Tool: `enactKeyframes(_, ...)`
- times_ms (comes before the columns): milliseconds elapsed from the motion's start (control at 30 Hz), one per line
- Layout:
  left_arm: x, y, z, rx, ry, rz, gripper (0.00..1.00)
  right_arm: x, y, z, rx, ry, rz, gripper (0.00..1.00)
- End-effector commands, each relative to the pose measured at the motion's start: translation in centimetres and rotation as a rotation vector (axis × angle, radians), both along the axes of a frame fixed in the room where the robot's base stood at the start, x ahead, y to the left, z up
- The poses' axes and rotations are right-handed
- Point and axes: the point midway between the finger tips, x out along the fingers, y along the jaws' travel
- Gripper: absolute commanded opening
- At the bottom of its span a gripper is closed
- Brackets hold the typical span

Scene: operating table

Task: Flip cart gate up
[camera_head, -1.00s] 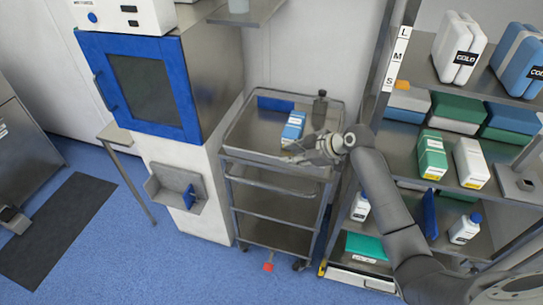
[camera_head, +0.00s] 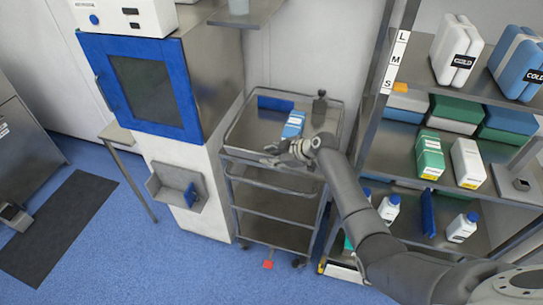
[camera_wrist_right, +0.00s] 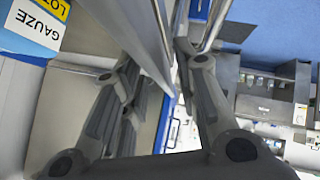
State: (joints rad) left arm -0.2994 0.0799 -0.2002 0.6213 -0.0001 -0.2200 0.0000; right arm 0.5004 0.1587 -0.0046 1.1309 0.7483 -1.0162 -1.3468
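The steel cart (camera_head: 228,196) stands in the middle of the head view, with a top tray and lower shelves. A thin bar (camera_head: 270,187) runs across its front below the top tray. My right gripper (camera_head: 273,155) is at the tray's front edge. In the right wrist view my right gripper (camera_wrist_right: 160,65) has its fingers apart, and a thin metal panel (camera_wrist_right: 142,35) of the cart passes between them. I cannot tell whether they touch it. Which part is the gate is not clear. My left gripper is not in view.
A blue-and-white gauze box (camera_head: 293,125) lies on the tray, also at the wrist view's upper left (camera_wrist_right: 35,25). A stocked shelf rack (camera_head: 388,90) is close on the right, a blue-doored cabinet (camera_head: 190,75) on the left. Open floor lies in front.

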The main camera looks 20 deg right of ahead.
Motion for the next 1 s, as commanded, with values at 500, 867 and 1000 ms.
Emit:
enactKeyframes(500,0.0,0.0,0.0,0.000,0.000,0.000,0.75,0.4,0.3,-0.4,-0.001,0.000,0.001,0.21)
enactKeyframes(867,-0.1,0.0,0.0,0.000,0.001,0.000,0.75,0.4,0.3,-0.4,0.000,0.001,0.001,0.00)
enactKeyframes(1000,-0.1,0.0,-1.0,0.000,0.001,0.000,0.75,0.8,0.1,-0.7,0.023,0.034,0.000,0.00)
